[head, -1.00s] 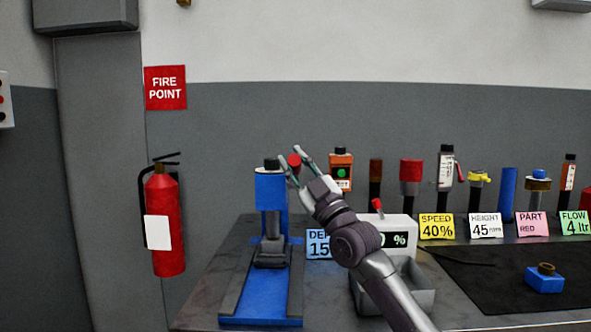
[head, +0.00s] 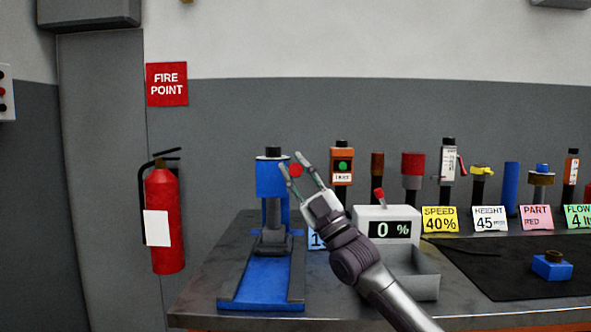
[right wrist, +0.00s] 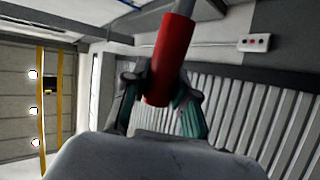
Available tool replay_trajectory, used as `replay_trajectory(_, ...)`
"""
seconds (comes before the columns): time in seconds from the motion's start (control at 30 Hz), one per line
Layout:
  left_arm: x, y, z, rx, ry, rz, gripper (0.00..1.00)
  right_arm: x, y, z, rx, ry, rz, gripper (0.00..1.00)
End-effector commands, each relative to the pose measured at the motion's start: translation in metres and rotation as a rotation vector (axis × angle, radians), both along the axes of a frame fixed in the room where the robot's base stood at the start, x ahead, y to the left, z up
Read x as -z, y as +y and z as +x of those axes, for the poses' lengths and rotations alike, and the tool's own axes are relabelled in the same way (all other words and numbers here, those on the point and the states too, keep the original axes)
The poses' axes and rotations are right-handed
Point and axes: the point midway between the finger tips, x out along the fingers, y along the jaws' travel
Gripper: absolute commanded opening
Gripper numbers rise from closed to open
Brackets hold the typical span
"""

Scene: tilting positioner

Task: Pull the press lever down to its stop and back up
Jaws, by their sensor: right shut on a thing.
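The blue press (head: 270,180) stands upright on its blue base at the left of the bench, with a black cap on top. The red grip of the press lever (head: 296,170) shows just right of the press head. My right gripper (head: 290,163) is shut on this grip, one finger on each side. In the right wrist view the red grip (right wrist: 170,60) lies between the fingers, with a grey rod running on from its upper end. The rest of the lever is mostly hidden in the head view. My left gripper is not in view.
Right of the press stand a white display box (head: 388,212) reading 0 % and a grey tray (head: 425,272), partly behind my right arm. Several tools and label cards line the back. A blue block (head: 552,265) lies on the black mat (head: 500,280).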

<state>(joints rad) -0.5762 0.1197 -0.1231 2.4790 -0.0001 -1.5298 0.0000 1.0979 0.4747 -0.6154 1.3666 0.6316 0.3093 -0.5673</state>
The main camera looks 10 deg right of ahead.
Motion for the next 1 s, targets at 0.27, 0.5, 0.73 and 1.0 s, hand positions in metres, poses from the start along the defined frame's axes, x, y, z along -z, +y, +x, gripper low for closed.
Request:
replay_trajectory(0.27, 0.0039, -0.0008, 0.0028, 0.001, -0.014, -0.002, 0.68, 0.0083, 0.0006, -0.0007, -0.001, -0.023, -0.012, 0.0)
replay_trajectory(0.5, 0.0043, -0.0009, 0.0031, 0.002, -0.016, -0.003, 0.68, 0.0111, 0.0018, -0.001, -0.002, -0.027, -0.016, 0.0)
replay_trajectory(0.73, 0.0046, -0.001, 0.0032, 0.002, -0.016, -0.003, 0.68, 0.0133, 0.0029, -0.0008, -0.002, -0.023, -0.017, 0.29)
replay_trajectory(1.0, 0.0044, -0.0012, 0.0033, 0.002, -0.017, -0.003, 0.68, 0.0105, 0.0018, -0.001, -0.002, -0.025, -0.014, 0.54)
